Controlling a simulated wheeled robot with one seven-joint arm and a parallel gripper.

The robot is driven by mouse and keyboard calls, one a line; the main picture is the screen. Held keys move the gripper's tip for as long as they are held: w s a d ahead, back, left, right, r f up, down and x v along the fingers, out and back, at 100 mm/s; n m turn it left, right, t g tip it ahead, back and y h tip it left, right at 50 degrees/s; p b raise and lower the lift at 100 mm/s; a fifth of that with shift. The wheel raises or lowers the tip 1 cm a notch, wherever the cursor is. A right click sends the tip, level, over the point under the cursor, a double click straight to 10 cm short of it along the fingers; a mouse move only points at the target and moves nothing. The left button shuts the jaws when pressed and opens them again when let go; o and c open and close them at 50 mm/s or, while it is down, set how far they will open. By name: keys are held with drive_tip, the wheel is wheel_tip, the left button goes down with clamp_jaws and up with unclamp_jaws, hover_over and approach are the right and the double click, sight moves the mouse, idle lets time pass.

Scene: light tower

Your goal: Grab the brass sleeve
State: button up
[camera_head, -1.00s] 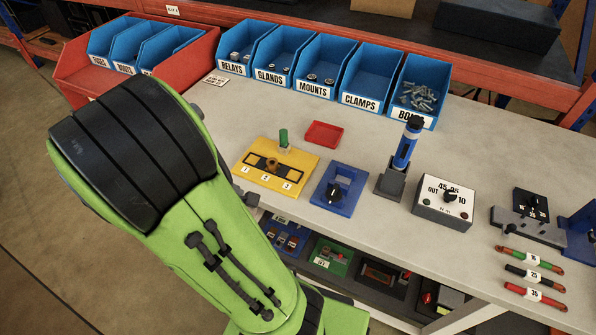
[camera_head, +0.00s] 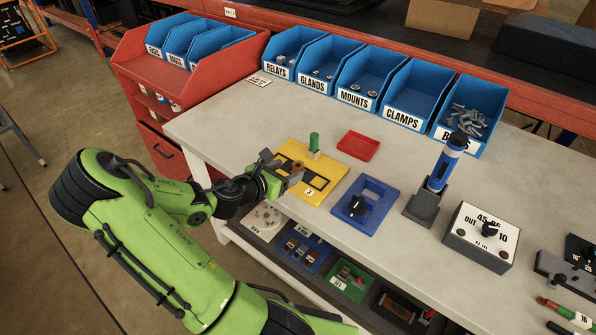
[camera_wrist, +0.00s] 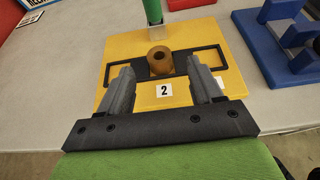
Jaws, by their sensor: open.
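The brass sleeve (camera_wrist: 160,60) stands on the yellow board (camera_wrist: 128,48) at the middle position, just behind the label "2" in the wrist view. Its round hole faces up toward the camera. My gripper (camera_wrist: 164,80) is open, with one finger to each side of the sleeve's line and the sleeve a little beyond the fingertips. Nothing is between the fingers.
A green cylinder (camera_head: 314,143) stands upright at the board's back edge. A red tray (camera_head: 358,145) lies behind, and a blue fixture (camera_head: 366,204) stands to the right. Labelled blue bins (camera_head: 413,93) line the back. Bare table lies left of the board.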

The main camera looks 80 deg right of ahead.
sight(296, 167)
drive_tip(key=b+x, duration=0.1)
drive_tip(key=x, duration=0.3)
drive_tip(key=shift+d+f, duration=0.3)
drive_tip(key=shift+a, duration=0.1)
drive_tip(key=shift+c, duration=0.5)
drive_tip(key=shift+r, duration=0.1)
drive_tip(key=c, duration=1.1)
drive_tip(key=shift+o, duration=0.2)
wheel_tip(296, 167, up, 10)
drive_tip(key=p, duration=0.4)
drive_tip(key=shift+p, duration=0.3)
